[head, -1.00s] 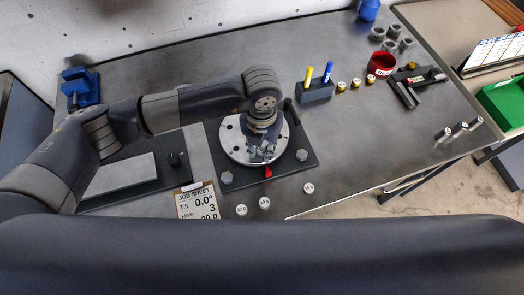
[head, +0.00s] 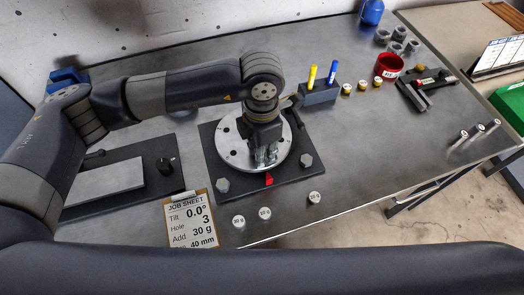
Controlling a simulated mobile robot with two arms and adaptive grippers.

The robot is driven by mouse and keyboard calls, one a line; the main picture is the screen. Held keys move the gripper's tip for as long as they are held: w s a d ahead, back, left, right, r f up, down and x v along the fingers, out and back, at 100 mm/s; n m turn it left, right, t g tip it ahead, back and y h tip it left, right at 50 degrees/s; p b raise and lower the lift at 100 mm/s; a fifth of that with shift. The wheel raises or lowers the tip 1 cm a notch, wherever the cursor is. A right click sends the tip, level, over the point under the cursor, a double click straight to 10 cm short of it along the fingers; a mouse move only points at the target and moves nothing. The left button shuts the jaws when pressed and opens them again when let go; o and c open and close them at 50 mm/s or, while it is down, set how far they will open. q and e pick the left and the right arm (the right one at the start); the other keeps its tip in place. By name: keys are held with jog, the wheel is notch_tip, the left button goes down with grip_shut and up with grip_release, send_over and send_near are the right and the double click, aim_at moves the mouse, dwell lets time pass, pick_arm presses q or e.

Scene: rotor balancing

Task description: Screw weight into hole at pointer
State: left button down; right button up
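The round silver rotor disc (head: 232,150) with several dark holes lies on a dark square base plate (head: 222,196). The red pointer (head: 269,180) sits at the disc's near edge. My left gripper (head: 266,158) points down over the near part of the disc, just behind the pointer. Its fingertips are close together, and whether a weight is between them is hidden. Three silver weights stand on the table in front of the plate: a left one (head: 239,221), a middle one (head: 264,213) and a right one (head: 315,197). My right gripper is out of view.
The job sheet (head: 191,222) reads tilt 0.0°, hole 3, add 30 g, 40 mm. A pen block (head: 319,95), brass weights (head: 362,86), a red bowl (head: 388,66) and a black fixture (head: 425,92) stand right.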

pick_arm(q)
jog(key=m+b, duration=0.7)
jog(key=m, duration=0.1)
jog(key=shift+w+f+b, duration=0.1)
jog(key=shift+f+b, duration=0.25)
jog(key=shift+f, duration=0.05)
jog(key=m+b, duration=0.3)
jog(key=shift+m, duration=0.3)
jog(key=m+b, duration=0.2)
jog(key=m, duration=0.1)
jog(key=shift+m+b, duration=0.3)
jog(key=shift+b, duration=0.1)
jog(key=c, duration=1.6)
grip_release()
jog(key=shift+a+r, duration=0.1)
jog(key=shift+r, duration=0.2)
jog(key=shift+c, duration=0.2)
jog(key=o, duration=0.3)
jog(key=shift+o, duration=0.2)
jog(key=shift+c, duration=0.8)
jog(key=shift+r+p, duration=1.75)
jog(key=shift+r, duration=1.3)
